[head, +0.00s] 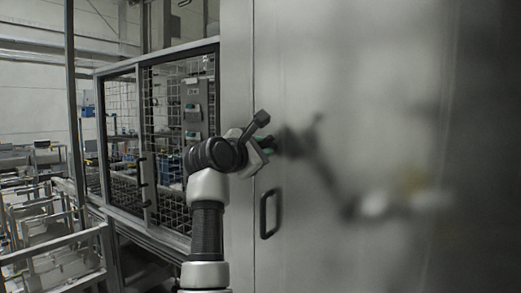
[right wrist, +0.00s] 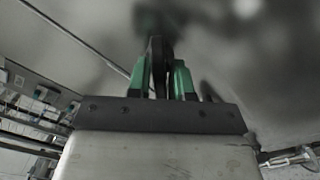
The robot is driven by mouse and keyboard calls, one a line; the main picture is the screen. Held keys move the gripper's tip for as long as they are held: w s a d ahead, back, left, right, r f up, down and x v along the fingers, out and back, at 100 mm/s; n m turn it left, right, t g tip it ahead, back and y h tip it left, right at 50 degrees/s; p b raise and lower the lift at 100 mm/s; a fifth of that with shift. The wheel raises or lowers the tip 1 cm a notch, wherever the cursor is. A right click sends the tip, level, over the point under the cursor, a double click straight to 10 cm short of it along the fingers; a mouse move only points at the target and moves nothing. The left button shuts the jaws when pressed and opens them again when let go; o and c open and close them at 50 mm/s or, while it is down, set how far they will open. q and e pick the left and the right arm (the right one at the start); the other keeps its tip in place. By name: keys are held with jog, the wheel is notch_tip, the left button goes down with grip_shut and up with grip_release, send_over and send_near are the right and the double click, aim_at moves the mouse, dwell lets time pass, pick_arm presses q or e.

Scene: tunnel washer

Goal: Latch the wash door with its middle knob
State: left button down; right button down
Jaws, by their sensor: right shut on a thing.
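The wash door (head: 350,80) is a large, smooth grey metal panel filling the right of the head view, with a vertical seam along its left side. My right gripper (head: 271,148) is at the door face close to that seam, mostly hidden behind my own wrist. In the right wrist view, the green fingers of my right gripper (right wrist: 163,80) are shut on a dark, narrow knob (right wrist: 157,62) that stands between them against the door. In the head view the knob is hidden by my gripper. My left gripper is not in view.
A black pull handle (head: 270,213) is on the door below my gripper. A mesh-fenced cage (head: 170,110) stands to the left, with a grey control box (head: 194,110) behind its mesh. Metal rails and frames (head: 55,245) fill the lower left. The door surface carries blurred reflections.

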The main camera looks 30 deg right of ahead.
dwell(0.5)
jog(key=c, duration=1.3)
grip_release()
jog(key=shift+o, duration=0.7)
jog(key=shift+w+d+f, duration=0.15)
jog(key=shift+w+d, duration=0.05)
